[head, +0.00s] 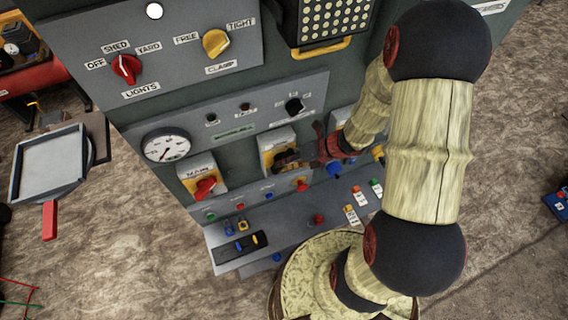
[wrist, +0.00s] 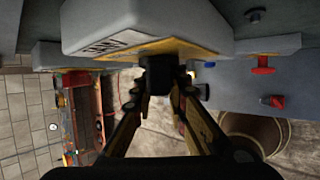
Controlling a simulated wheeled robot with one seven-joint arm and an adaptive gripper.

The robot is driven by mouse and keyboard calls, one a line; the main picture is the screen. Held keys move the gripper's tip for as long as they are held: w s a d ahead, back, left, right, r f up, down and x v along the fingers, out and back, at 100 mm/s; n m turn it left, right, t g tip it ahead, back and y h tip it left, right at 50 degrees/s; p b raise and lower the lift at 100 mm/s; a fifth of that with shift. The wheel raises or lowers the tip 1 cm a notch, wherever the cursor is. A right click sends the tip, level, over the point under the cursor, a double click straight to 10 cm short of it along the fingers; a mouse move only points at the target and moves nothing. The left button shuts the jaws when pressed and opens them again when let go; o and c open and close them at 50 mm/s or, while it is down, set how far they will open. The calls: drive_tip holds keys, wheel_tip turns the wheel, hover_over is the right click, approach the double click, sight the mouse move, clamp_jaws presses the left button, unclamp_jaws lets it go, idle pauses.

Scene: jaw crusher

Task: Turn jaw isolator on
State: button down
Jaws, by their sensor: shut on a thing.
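The jaw isolator is a pale grey box with a yellow plate (head: 267,144) on the front of the panel, right of the main isolator. In the wrist view its grey box (wrist: 150,20) fills the top, with a white label that seems to read JAW. My gripper (head: 292,160) is at the front of this box. In the wrist view its fingers (wrist: 158,84) are shut on the dark handle (wrist: 157,68) of the isolator. The fingers and the dim light hide most of the handle, so I cannot tell its exact angle.
The main isolator (head: 205,188) with a red handle stands to the left, under a round gauge (head: 166,146). A sloping desk with buttons (head: 319,219) lies below. Upper panels carry a red lights switch (head: 126,69) and a yellow clamp switch (head: 215,42).

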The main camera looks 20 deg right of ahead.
drive_tip(key=shift+y, duration=0.6)
drive_tip(key=c, duration=1.8)
unclamp_jaws()
drive_tip(key=shift+o, duration=0.2)
drive_tip(key=shift+s+d+r, duration=0.1)
drive_tip(key=shift+d+r, duration=0.25)
drive_tip(key=v, duration=1.1)
drive_tip(key=shift+s+d+f, duration=0.1)
drive_tip(key=shift+d+f, duration=0.05)
drive_tip(key=shift+d, duration=0.05)
